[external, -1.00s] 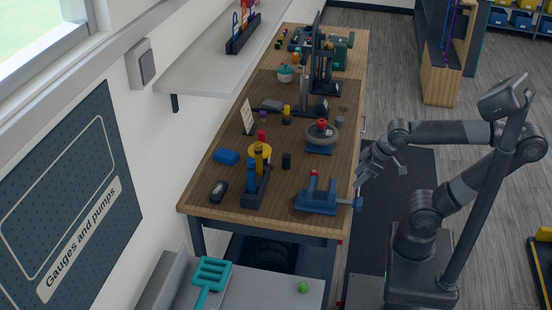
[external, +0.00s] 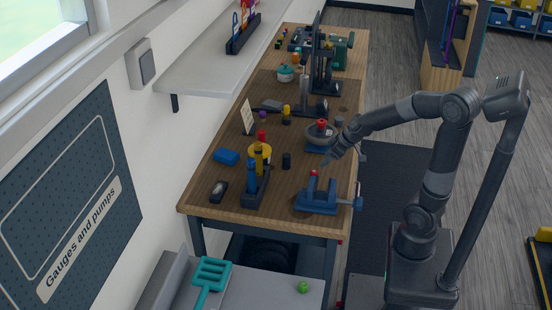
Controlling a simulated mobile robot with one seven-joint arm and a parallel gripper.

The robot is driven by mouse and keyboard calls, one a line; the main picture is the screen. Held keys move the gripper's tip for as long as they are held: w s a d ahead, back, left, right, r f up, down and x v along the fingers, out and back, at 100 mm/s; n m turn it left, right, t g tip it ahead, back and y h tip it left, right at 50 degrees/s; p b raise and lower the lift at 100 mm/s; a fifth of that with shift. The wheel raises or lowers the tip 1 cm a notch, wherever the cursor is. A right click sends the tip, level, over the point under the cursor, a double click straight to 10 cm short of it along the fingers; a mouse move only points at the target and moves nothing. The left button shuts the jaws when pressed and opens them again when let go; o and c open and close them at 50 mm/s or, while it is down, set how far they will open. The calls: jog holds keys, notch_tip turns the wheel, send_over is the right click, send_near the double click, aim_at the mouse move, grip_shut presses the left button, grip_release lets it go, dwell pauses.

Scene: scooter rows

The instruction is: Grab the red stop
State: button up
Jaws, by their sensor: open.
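Several small red pieces are on the wooden bench (external: 230,199); I cannot tell for sure which is the red stop. One red piece (external: 313,173) shows at the top of the blue vise-like fixture (external: 318,203) at the near right. Another red knob (external: 321,124) tops the grey wheel (external: 313,136) behind it. A third red piece (external: 262,135) stands behind the yellow cylinder at the left. My gripper (external: 326,163) is open and empty above the bench, between the wheel and the blue fixture, just right of and above the fixture's red piece.
A blue rack (external: 257,198) with blue and yellow cylinders stands left of the fixture. A black cylinder (external: 286,161) stands between them. A black upright stand (external: 322,70) rises farther back.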

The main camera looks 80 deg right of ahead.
aim_at(314, 171)
jog(key=shift+w+d+f, duration=0.4)
jog(key=shift+w+f, duration=0.05)
jog(key=shift+f, duration=0.5)
jog(key=shift+w+d+f, duration=0.4)
jog(key=shift+w+f, duration=0.1)
jog(key=shift+f, duration=0.45)
jog(key=shift+w+d+f, duration=0.4)
jog(key=shift+w+f, duration=0.05)
jog(key=shift+f, duration=0.5)
jog(key=shift+s+x, duration=0.2)
jog(key=shift+x, duration=2.5)
jog(key=c, duration=1)
jog(key=shift+r, duration=0.1)
